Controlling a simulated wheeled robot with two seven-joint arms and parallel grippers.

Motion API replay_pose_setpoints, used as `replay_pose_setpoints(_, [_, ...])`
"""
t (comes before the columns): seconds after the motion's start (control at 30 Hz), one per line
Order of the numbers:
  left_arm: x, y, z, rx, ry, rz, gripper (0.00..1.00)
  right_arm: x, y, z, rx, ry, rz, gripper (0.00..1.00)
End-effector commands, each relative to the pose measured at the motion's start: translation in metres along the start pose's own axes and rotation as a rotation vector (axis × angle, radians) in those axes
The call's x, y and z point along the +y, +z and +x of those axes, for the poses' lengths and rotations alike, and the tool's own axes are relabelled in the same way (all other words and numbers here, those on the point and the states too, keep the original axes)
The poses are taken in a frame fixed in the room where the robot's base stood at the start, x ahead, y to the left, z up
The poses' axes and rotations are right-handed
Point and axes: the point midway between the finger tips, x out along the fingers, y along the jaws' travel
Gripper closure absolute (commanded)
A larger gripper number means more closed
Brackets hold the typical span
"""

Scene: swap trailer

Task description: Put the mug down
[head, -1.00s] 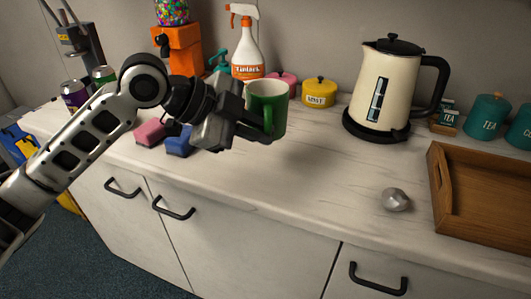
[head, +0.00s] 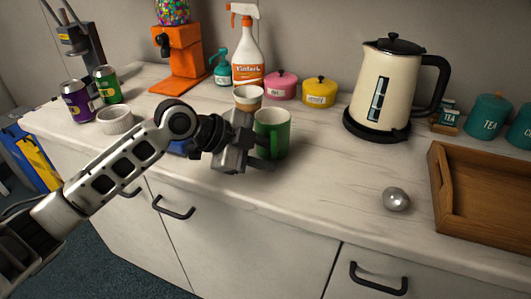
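The green mug (head: 276,127) stands upright on the white marbled counter (head: 320,185), near its middle. My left gripper (head: 264,157) is at the mug's left front side. Its fingers look spread, one in front of the mug's wall and the other lower, apart from the mug. The mug's handle is not clearly visible behind the fingers. My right gripper is not in view.
A paper cup (head: 248,98) stands close behind the mug. Pink (head: 281,86) and yellow (head: 319,93) pots and a spray bottle (head: 247,55) are behind. A kettle (head: 380,92), metal knob-like object (head: 396,199) and wooden tray (head: 480,205) are to the right. The counter right of the mug is clear.

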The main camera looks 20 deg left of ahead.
Motion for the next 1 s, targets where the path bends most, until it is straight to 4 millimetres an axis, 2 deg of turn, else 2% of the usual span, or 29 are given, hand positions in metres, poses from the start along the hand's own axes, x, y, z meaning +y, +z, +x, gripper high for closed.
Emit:
replay_pose_setpoints(0.37, [-0.001, 0.0, -0.006, -0.001, -0.004, 0.001, 0.68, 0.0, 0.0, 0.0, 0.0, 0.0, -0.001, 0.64])
replay_pose_setpoints(0.47, [-0.001, 0.001, -0.018, -0.003, -0.005, 0.002, 0.68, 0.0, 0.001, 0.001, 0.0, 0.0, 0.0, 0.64])
replay_pose_setpoints(0.8, [0.0, 0.001, -0.089, -0.005, -0.002, 0.002, 0.68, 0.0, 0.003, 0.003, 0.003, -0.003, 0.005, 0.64])
replay_pose_setpoints(1.0, [0.0, 0.001, -0.114, -0.002, -0.002, 0.0, 0.68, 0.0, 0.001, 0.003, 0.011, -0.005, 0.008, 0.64])
